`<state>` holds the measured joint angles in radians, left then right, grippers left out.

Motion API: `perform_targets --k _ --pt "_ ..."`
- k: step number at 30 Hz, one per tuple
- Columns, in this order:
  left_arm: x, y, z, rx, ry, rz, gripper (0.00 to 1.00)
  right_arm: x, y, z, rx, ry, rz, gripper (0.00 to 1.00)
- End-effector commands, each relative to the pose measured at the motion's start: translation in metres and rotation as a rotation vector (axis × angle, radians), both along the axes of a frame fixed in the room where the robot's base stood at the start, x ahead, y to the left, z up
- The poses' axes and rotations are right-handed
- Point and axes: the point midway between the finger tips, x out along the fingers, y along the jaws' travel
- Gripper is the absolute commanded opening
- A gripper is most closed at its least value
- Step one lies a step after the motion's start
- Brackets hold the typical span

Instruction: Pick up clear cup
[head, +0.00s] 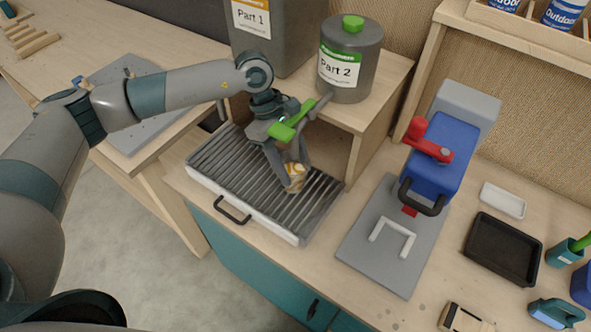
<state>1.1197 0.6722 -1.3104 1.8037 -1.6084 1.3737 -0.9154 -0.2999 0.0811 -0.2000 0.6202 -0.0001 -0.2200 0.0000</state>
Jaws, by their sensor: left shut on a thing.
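The clear cup (294,178) is small and shows yellow-orange and white patches. It is over the ribbed grey drip grate, below the green lever of the dispenser. My left gripper (290,176) reaches down from the left and is shut on the cup, with its fingers at the cup's sides. The fingers hide part of the cup. I cannot tell whether the cup's base touches the grate. My right gripper is not in view.
The slatted grate (225,165) has a white rim and a black handle. The grey Part 2 container (352,65) stands on a wooden shelf behind. A blue press (437,155) on a grey plate stands to the right, with a black tray (503,248) beyond it.

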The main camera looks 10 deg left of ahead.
Motion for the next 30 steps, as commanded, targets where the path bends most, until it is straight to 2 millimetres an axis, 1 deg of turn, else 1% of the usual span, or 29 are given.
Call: perform_targets --k 1,11,12,24,27,30 --pt "0.005 0.011 -0.007 0.003 -0.002 0.007 0.39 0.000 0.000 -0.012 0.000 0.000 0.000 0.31" --pt "0.029 0.070 -0.007 0.002 -0.001 0.007 0.39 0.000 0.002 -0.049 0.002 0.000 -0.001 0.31" --pt "0.030 0.067 0.005 -0.002 -0.007 0.002 0.39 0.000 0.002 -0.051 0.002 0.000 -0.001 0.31" --pt "0.029 0.066 0.095 -0.001 -0.005 0.001 0.39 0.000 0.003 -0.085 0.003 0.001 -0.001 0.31" --pt "0.028 0.066 0.112 -0.001 -0.004 0.002 0.39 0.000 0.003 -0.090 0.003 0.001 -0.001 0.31" --pt "0.028 0.066 0.124 0.000 -0.002 0.002 0.39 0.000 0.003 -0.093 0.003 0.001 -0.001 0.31"
